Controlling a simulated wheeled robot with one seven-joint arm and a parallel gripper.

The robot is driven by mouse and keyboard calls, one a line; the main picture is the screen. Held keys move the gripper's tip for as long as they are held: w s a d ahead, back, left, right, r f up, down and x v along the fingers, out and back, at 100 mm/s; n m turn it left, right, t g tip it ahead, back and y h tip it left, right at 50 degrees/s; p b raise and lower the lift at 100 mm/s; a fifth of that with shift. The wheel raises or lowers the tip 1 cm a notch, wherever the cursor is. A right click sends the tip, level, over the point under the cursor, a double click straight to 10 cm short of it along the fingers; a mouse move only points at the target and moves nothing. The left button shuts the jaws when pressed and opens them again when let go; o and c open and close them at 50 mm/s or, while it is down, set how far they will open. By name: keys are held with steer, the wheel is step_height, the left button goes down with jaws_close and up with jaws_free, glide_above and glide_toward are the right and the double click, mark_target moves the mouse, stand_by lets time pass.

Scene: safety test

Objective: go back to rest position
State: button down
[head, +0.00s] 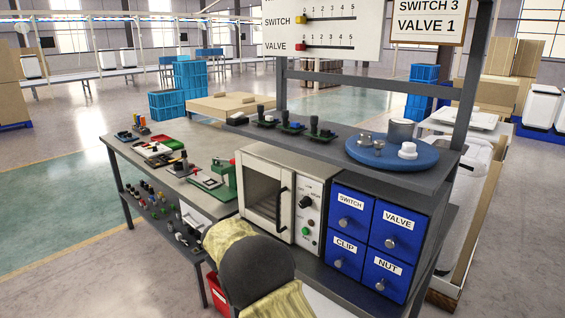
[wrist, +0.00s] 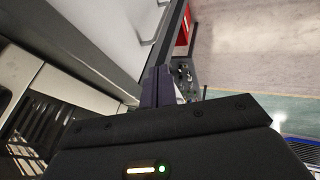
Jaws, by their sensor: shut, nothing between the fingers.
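My gripper (wrist: 163,84) shows in the wrist view, with its dark fingers together beyond the wide black gripper body. Nothing shows between the fingers. In the head view my yellow and dark grey arm is at the bottom centre, in front of the workbench (head: 160,175). The gripper itself cannot be made out in that view. The task names no other object.
A white oven-like box (head: 312,165) with a closed door stands on the bench, beside blue labelled drawers (head: 345,222). A shelf above holds a blue round tray (head: 425,159). A red bin (head: 217,293) is below the bench. Open floor (head: 60,200) lies to the left.

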steer(key=s+d+r+m+g, duration=0.15)
steer(key=s+d, duration=0.25)
steer(key=d, duration=0.7)
steer(key=s+d+r+m+g, duration=0.1)
steer(key=s+d+r+m, duration=0.3)
steer(key=d, duration=0.6)
steer(key=s+d+m+g, duration=0.1)
steer(key=s+d, duration=0.3)
steer(key=s, duration=0.4)
steer(key=s+d+f+m, duration=0.1)
steer(key=s+d, duration=0.4)
steer(key=s, duration=0.2)
steer(key=s+d+m+g, duration=0.1)
steer(key=s+d, duration=0.3)
steer(key=s, duration=0.4)
steer(key=w+p+v, duration=0.2)
steer(key=p+v, duration=0.7)
steer(key=w+p+v, duration=0.1)
steer(key=p+v, duration=0.8)
steer(key=p, duration=0.1)
steer(key=shift+w+r+p, duration=0.2)
steer(key=shift+r+p, duration=0.1)
steer(key=shift+r, duration=0.45)
steer(key=shift+a+m, duration=0.1)
steer(key=shift+m, duration=0.15)
